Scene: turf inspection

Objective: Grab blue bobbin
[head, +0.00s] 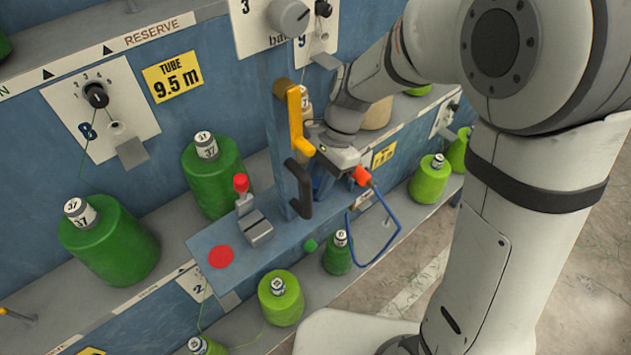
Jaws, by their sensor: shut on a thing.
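I see no blue bobbin in the head view; the bobbins in sight are green. My gripper (316,142) is at the blue post in the middle, at the lower part of a yellow handle (295,110). It appears shut on that handle, but its fingertips are small and partly hidden. A dark green bobbin (212,180) stands upright on the shelf left of the post. Another dark green bobbin (110,245) stands farther left. A bright green bobbin (281,305) stands lower down, in front of the blue bracket.
A black handle (300,190) is below the yellow one. A red-knobbed lever (242,188) and a red disc (221,256) are on the blue bracket (222,284). A blue hose (393,222) loops near my gripper. Bright green bobbins (429,180) stand at right. Concrete floor (575,270) lies right.

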